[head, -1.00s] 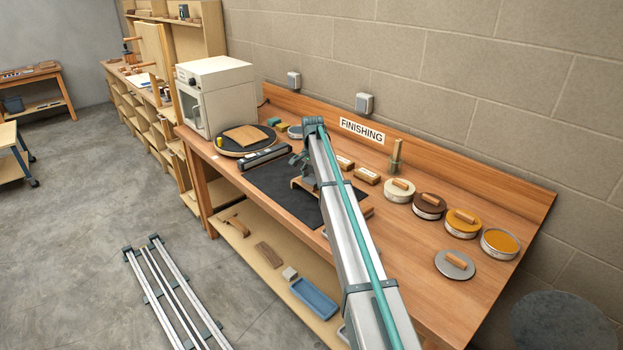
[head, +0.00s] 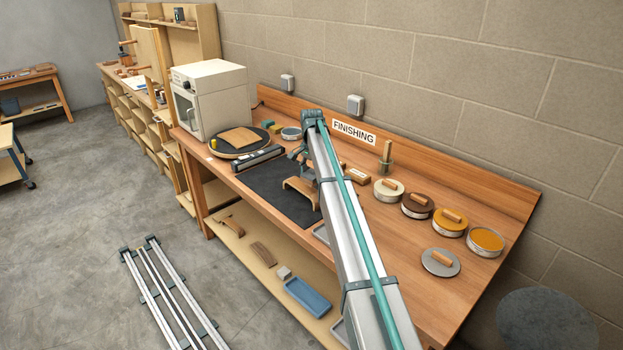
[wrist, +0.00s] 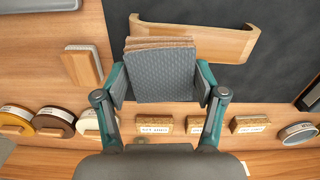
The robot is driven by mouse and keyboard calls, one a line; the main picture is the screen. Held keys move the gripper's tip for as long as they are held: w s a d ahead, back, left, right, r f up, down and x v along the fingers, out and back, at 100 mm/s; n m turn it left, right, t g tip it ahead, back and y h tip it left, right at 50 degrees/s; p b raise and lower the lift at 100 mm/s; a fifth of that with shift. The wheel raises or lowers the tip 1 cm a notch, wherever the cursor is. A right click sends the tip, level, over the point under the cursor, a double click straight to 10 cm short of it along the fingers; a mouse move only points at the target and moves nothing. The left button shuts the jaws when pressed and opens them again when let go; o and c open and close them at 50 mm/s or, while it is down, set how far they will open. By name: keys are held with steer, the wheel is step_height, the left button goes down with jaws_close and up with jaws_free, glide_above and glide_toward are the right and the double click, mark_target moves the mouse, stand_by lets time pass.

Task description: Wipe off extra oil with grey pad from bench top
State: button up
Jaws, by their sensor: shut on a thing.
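In the wrist view, my gripper (wrist: 160,82) is shut on the grey pad (wrist: 163,75), a textured grey block with brown layers at its far edge. The two teal fingers press its left and right sides. The pad is over the wooden bench top (wrist: 100,100), next to a bent wood piece (wrist: 225,42) on the black mat. Whether the pad touches the bench cannot be told. In the head view the bench top (head: 405,260) shows, but the pad is hidden behind my arm. No oil patch can be made out.
The bent piece (head: 300,190) stands on the black mat (head: 265,180). Labelled cork-like blocks (wrist: 153,125) line the back. Round tins with handled lids (head: 418,205), an open orange tin (head: 486,241) and a loose lid (head: 440,262) stand right. A white oven (head: 210,97) stands left.

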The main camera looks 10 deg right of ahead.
steer(key=shift+r+p, duration=0.45)
steer(key=shift+r, duration=1.1)
